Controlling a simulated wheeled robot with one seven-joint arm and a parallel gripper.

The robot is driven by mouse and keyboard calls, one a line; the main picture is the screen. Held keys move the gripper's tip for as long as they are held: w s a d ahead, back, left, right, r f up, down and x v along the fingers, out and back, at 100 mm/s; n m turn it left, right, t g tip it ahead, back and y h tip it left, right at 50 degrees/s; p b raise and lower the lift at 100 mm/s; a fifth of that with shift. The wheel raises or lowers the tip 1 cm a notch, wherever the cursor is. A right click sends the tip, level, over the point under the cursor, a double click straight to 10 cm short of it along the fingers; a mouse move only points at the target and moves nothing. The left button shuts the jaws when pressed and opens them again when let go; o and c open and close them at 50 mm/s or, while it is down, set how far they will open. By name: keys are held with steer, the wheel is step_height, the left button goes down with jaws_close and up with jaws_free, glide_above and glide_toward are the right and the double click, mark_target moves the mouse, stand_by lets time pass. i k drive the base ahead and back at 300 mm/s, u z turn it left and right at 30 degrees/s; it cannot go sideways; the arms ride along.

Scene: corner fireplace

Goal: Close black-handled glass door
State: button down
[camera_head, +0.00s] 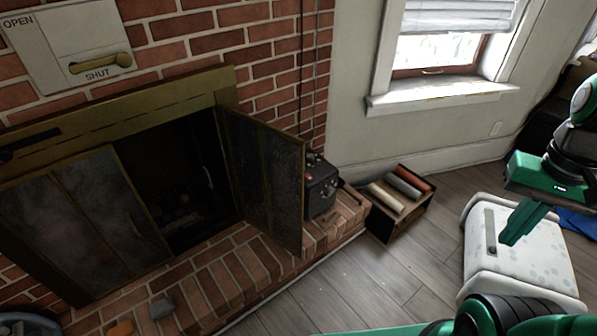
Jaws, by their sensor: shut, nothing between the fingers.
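A dark glass fireplace door (265,178) with a brass-coloured frame stands swung open, out over the brick hearth. It is hinged at the right side of the fireplace opening. No black handle shows clearly on it. The left glass door (85,220) lies across the left part of the opening. The dark opening (185,170) between them is uncovered. My gripper (508,238) is at the right, pointing down and left with its green fingers together and empty. In the picture it overlaps a white speckled box and is well to the right of the open door.
A dark box-like object (321,188) sits on the hearth behind the open door. A small crate of rolls (400,225) stands on the floor. The white box (535,262) is at the right. Bare wood floor (365,280) lies in front of the brick hearth (225,285).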

mark_target(281, 160)
steer(key=u, duration=0.05)
steer(key=i, duration=1)
steer(key=z, duration=0.05)
